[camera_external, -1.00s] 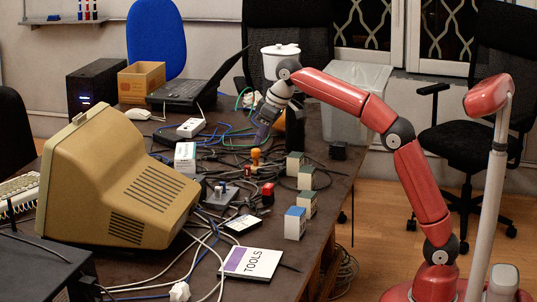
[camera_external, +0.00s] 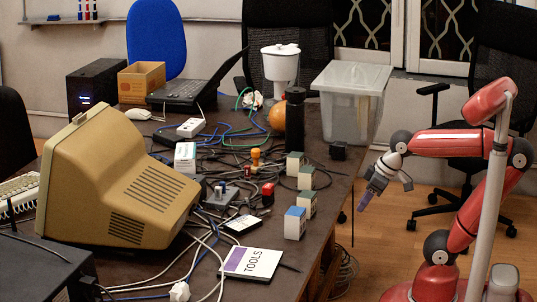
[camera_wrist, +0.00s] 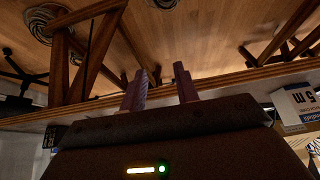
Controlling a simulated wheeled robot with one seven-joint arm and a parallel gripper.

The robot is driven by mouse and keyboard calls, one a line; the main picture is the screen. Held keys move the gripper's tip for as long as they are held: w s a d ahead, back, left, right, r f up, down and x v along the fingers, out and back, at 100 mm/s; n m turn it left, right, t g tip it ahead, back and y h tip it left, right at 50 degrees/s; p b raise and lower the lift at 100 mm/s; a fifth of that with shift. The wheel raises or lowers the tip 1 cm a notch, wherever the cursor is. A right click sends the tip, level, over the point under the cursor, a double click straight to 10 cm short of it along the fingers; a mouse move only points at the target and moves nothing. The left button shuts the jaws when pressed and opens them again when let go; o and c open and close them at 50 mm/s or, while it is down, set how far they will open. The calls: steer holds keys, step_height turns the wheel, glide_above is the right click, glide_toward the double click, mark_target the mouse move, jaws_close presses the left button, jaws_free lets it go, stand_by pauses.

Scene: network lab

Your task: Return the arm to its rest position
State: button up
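My gripper (camera_external: 364,202) is off the right edge of the table (camera_external: 322,219) in the external view, over the floor and pointing down and to the left. The arm is folded back close to my base. In the wrist view the two purple-grey fingers (camera_wrist: 160,88) stand apart with a gap between them. Nothing is between them.
The table is crowded with a beige monitor (camera_external: 124,184), cables, small boxes (camera_external: 295,222) and a TOOLS box (camera_external: 252,262). A clear bin (camera_external: 352,103) and a black cylinder (camera_external: 295,120) stand near its right edge. Office chairs (camera_external: 462,150) stand behind. Floor shows right of the table.

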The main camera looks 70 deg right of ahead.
steer(key=s+f, duration=0.1)
steer(key=f, duration=0.1)
steer(key=s+f, duration=0.1)
steer(key=s, duration=0.1)
steer(key=shift+a+f, duration=0.1)
steer(key=shift+f, duration=0.3)
